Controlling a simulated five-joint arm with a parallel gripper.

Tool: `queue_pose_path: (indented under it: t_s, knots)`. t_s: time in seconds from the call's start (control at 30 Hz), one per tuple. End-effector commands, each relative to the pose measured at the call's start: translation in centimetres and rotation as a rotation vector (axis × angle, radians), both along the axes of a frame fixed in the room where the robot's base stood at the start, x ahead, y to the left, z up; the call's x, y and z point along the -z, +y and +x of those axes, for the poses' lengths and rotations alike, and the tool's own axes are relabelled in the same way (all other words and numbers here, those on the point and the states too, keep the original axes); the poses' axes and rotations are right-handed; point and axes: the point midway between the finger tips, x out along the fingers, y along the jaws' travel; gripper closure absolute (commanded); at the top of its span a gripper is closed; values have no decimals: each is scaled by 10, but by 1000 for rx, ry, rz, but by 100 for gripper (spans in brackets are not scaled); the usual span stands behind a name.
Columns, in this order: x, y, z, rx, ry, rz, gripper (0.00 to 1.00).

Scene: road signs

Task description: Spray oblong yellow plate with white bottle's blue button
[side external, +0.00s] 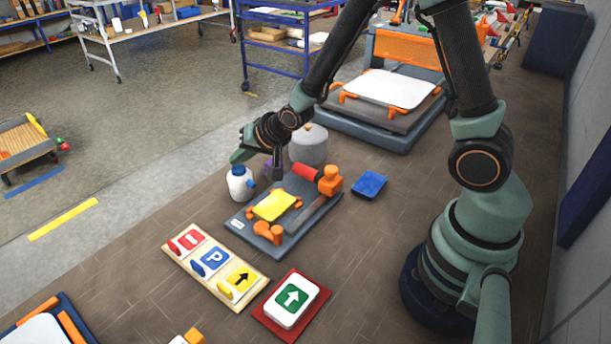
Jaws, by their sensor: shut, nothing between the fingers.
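The white bottle (240,187) stands upright at the left of the grey work board, with its blue button (238,170) on top. My gripper (240,155) is shut and empty, its tip just above the blue button. A small gap seems to show, but I cannot tell for sure whether they touch. The oblong yellow plate (274,206) lies on the grey board (240,221), in front and to the right of the bottle, with orange clamps at its edges.
A red-handled tool and an orange block (330,181) lie on the board's far end. A grey canister (308,146) stands behind. A blue pad (369,184) lies right. A sign tray (214,266) and green arrow sign (291,299) lie in front.

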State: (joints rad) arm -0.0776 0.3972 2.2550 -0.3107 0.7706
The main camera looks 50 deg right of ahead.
Motion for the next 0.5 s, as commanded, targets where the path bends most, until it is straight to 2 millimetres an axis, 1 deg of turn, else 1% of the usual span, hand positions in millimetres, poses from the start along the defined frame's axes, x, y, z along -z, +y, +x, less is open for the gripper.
queue_pose_path:
  t_s: [0.5]
  knots:
    - [6,0,0,0,0,0,100]
